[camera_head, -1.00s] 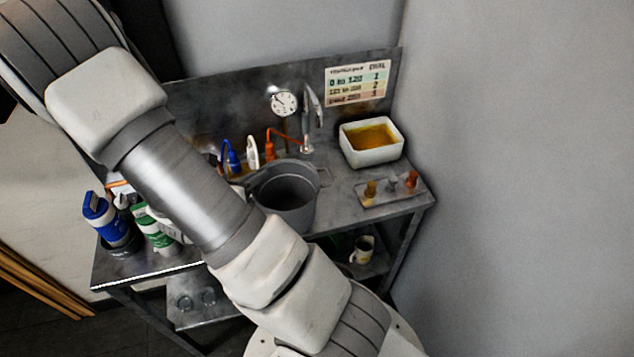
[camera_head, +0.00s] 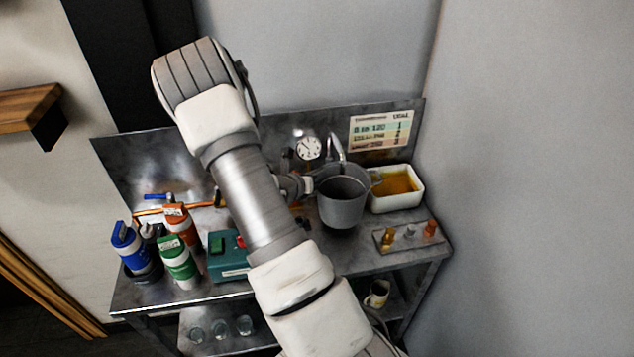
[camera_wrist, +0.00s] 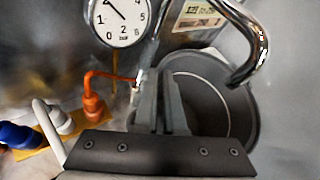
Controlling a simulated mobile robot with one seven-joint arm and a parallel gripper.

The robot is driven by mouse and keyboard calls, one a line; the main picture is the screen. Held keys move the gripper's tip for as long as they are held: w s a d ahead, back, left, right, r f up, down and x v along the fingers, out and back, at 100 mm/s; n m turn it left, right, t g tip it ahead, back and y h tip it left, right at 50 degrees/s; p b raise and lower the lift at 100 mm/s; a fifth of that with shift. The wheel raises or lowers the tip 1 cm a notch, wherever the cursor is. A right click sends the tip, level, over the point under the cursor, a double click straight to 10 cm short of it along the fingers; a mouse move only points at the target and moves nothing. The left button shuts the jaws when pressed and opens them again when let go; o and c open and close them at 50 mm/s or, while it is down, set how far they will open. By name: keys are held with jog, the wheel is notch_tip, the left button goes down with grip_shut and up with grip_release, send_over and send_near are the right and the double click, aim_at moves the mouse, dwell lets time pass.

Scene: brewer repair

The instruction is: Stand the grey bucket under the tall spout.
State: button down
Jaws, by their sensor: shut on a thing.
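The grey bucket (camera_head: 342,208) is upright at the right half of the metal bench, just in front of the tall chrome spout (camera_head: 336,146). My gripper (camera_head: 306,186) holds it from the left, mostly hidden by my arm. In the wrist view, the fingers (camera_wrist: 164,106) are shut at the left side of the bucket (camera_wrist: 222,92). The curved spout (camera_wrist: 247,42) crosses in front of the bucket's upper right in that view. I cannot tell whether the bucket touches the bench or whether the spout's end is over its opening.
A white tub (camera_head: 411,202) of amber liquid stands close to the bucket's right. A small tray (camera_head: 384,246) with fittings is at front right. A pressure gauge (camera_wrist: 122,17) and an orange valve (camera_wrist: 93,104) are near the fingers. Several bottles, including a green one (camera_head: 178,262), stand left.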

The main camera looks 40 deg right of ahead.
jog(key=shift+a+f, duration=0.15)
jog(key=shift+f, duration=1.55)
jog(key=shift+f, duration=0.2)
jog(key=c, duration=1)
grip_release()
